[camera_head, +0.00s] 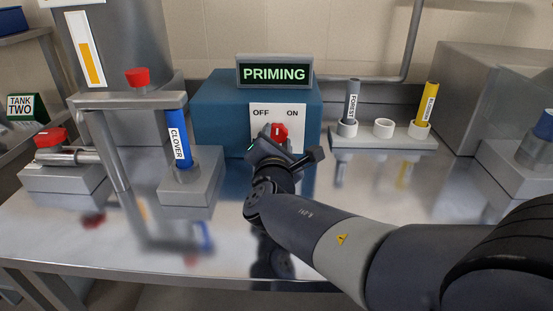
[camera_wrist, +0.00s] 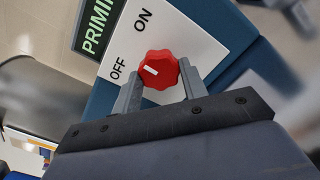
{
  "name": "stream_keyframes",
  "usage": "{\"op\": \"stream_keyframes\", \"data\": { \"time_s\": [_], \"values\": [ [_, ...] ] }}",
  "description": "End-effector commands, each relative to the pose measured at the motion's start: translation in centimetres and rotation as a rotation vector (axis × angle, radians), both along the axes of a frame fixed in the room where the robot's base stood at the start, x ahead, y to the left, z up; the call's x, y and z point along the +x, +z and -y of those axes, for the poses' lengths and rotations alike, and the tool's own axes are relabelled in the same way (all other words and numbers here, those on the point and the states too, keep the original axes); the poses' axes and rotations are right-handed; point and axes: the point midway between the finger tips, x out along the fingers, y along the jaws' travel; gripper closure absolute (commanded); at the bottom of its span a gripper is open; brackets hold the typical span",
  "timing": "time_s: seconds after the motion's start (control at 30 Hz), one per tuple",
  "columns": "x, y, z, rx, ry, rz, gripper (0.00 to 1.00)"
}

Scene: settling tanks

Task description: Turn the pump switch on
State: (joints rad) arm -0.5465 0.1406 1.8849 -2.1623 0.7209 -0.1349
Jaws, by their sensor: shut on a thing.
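The pump switch is a red knob (camera_head: 279,131) on a white plate (camera_head: 298,112) marked OFF at left and ON at right, on the front of a blue box (camera_head: 222,117). The knob (camera_wrist: 160,70) also shows in the wrist view, its short white mark pointing roughly upward on the plate, between the two words. My gripper (camera_head: 280,145) is at the plate, and its fingers (camera_wrist: 160,84) are shut on the knob from both sides. A display (camera_head: 275,72) above reads PRIMING in green.
A rack (camera_head: 383,142) at right holds a grey and a yellow tube. A blue CLOVER tube (camera_head: 179,138) stands on a grey block at left, beneath a pipe. A red-handled valve (camera_head: 50,138) lies further left. The front left of the steel bench (camera_head: 120,255) is clear.

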Motion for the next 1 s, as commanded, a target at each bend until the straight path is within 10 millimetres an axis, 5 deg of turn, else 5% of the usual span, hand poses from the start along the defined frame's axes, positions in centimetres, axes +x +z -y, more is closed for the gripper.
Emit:
{"op": "stream_keyframes", "data": {
  "time_s": [0.5,1.0],
  "values": [
    [-0.02,-0.4,-0.03,0.434,0.0,0.017,0.82],
    [0.01,0.0,-0.05,0.59,0.0,0.02,0.82]
  ]
}}
